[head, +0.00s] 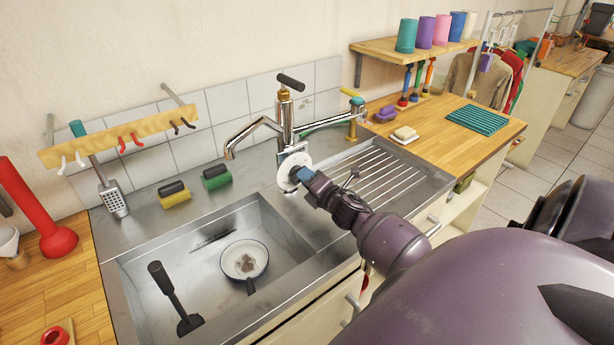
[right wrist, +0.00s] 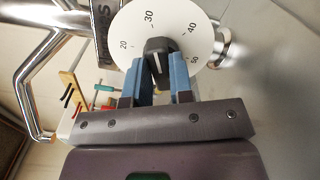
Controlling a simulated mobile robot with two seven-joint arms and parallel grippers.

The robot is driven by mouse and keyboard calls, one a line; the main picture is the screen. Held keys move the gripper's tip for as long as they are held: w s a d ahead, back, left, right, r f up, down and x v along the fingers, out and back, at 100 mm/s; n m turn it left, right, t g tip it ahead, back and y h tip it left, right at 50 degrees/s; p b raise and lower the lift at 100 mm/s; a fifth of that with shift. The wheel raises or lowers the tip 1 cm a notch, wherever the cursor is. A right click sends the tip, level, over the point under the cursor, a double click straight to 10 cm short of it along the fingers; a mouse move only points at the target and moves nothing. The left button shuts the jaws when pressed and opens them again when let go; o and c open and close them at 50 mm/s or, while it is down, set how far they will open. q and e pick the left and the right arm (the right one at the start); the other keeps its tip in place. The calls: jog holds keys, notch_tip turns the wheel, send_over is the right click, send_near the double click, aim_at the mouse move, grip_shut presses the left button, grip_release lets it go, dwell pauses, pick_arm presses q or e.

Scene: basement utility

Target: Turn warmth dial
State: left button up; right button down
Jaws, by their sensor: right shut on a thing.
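The warmth dial is a white disc (right wrist: 172,18) marked 20, 30, 40 and 50, with a black knob (right wrist: 158,48) at its centre. A thin white mark shows on the knob, roughly in line with 30. In the head view the disc (head: 286,178) sits below the chrome tap (head: 286,125). My right gripper (right wrist: 160,82) has its blue fingers on either side of the knob and is shut on it. In the head view my right gripper (head: 303,175) covers part of the dial. My left gripper is not in view.
The steel sink (head: 150,262) holds a small pan (head: 244,260) and a dark-handled tool (head: 170,295). Yellow and green sponges (head: 215,177) lie behind it. The ribbed drainboard (head: 375,175) is clear. A hook rack (head: 120,138) hangs at the left.

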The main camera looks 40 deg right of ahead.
jog(key=m+p, duration=0.1)
jog(key=m, duration=0.4)
jog(key=shift+d+m+p, duration=0.1)
jog(key=shift+m+p, duration=0.2)
jog(key=shift+p, duration=0.1)
jog(key=m, duration=0.2)
jog(key=shift+f+m+p, duration=0.15)
jog(key=shift+m+p, duration=0.15)
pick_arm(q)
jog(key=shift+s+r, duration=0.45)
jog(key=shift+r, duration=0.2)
pick_arm(e)
jog(key=shift+f+m, duration=0.15)
jog(key=shift+m, duration=1.35)
jog(key=c, duration=1)
grip_release()
